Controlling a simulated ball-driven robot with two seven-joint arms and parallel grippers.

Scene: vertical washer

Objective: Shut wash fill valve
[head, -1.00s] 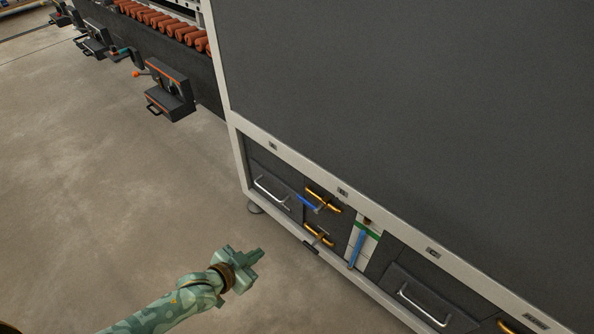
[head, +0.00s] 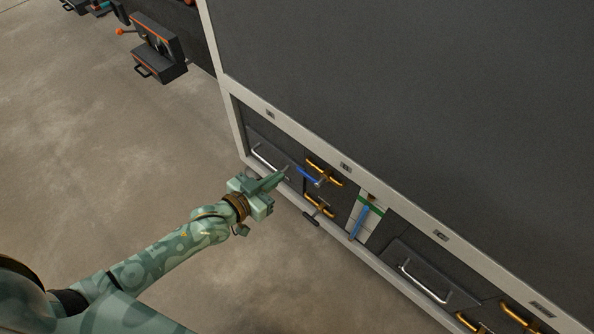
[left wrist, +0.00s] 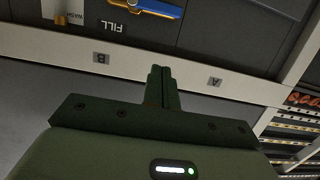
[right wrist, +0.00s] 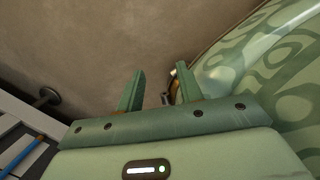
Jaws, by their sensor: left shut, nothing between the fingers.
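A valve with a blue lever (head: 309,176) sits on a brass pipe (head: 323,171) low on the machine's front. In the left wrist view its blue lever (left wrist: 174,6) shows at the top edge beside a "FILL" label (left wrist: 127,28). A second brass valve (head: 319,206) with a dark lever is below it. My left gripper (head: 286,171) is shut and empty, pointing toward the blue lever from its left, and appears apart from it. Its closed fingers also show in the left wrist view (left wrist: 160,72). My right gripper (right wrist: 158,80) is open and empty; it does not show clearly in the head view.
A silver drawer-type handle (head: 268,160) is left of the valves. A white panel (head: 371,222) with a blue strip is to their right, then another silver handle (head: 425,283). The pale frame rail (head: 330,247) runs below. Floor (head: 140,140) in front is clear.

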